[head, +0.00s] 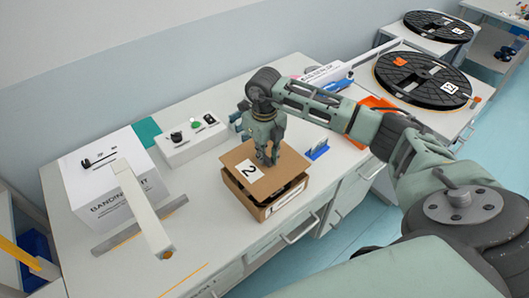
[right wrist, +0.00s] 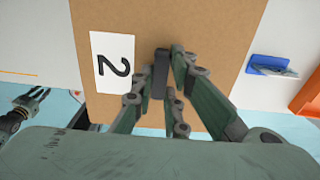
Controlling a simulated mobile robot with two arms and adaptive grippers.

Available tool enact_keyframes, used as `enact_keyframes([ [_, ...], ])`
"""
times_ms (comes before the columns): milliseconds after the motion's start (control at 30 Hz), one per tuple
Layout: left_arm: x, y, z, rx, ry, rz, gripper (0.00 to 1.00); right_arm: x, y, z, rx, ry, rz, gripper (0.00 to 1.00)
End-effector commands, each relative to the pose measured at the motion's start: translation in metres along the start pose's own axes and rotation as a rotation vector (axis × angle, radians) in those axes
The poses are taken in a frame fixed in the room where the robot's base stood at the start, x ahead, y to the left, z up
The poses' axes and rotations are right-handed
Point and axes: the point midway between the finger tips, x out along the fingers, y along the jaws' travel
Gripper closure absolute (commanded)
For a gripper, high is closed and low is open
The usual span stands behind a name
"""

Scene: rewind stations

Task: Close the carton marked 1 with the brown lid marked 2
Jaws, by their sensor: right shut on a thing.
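The brown lid marked 2 (head: 236,158) is over the open brown carton (head: 262,213) near the table's front edge. The lid looks slightly raised and not flush, with a dark gap under its front and right edges. My right gripper (head: 268,158) points down and is shut on the lid's dark handle (right wrist: 160,72). The lid's white label with a 2 (right wrist: 113,62) shows left of the fingers in the right wrist view. The carton's mark 1 cannot be made out. A dark jointed part, seemingly my left gripper (right wrist: 28,106), shows at that view's left edge.
A white banding machine (head: 110,190) with a long arm stands left of the carton. A button box (head: 192,140) is behind it. A blue holder (head: 317,150) and an orange tray (head: 377,110) are to the right. Black reels (head: 425,80) lie farther right.

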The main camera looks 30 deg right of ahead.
Motion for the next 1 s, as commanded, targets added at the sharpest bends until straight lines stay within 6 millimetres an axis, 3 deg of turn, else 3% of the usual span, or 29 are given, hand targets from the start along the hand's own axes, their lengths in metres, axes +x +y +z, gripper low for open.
enact_keyframes([
  [100,0.014,0.001,0.001,0.000,0.001,0.001,0.77,0.017,0.000,0.000,0.000,0.000,0.000,1.00],
  [300,0.023,0.002,0.001,0.000,0.001,0.002,0.77,0.029,0.000,0.000,0.000,-0.001,0.000,1.00],
  [1000,0.025,0.002,0.001,0.001,0.003,0.002,0.77,0.030,0.000,0.000,0.000,-0.001,0.000,1.00],
])
